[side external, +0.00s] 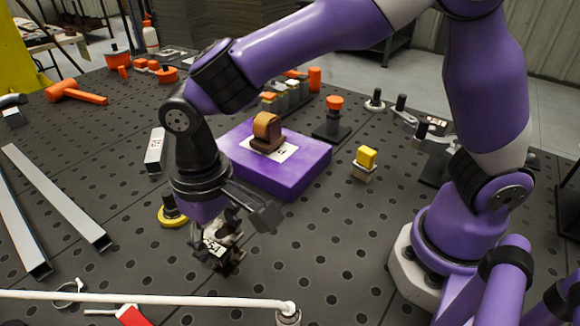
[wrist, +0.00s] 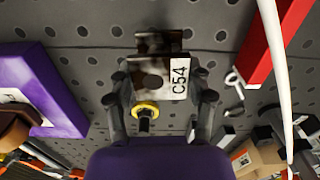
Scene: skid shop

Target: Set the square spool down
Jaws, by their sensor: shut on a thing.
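The square spool (side external: 222,252) is a worn, dark and pale metal piece with dark holes. In the wrist view, the spool (wrist: 152,76) carries a white label reading C54. My gripper (side external: 228,238) points down and is shut on it; the fingers of my gripper (wrist: 160,88) lie on both sides of it in the wrist view. The spool is low over the perforated dark table (side external: 330,255). I cannot tell whether its underside touches the table. My fingers partly hide it in the side view.
A purple block (side external: 310,160) bearing a brown part (side external: 267,130) stands behind the gripper. A yellow-ringed knob (side external: 172,215) is close on the left. A white bar (side external: 150,298) crosses the front, near a red tool (side external: 131,315). Bare table lies right of the spool.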

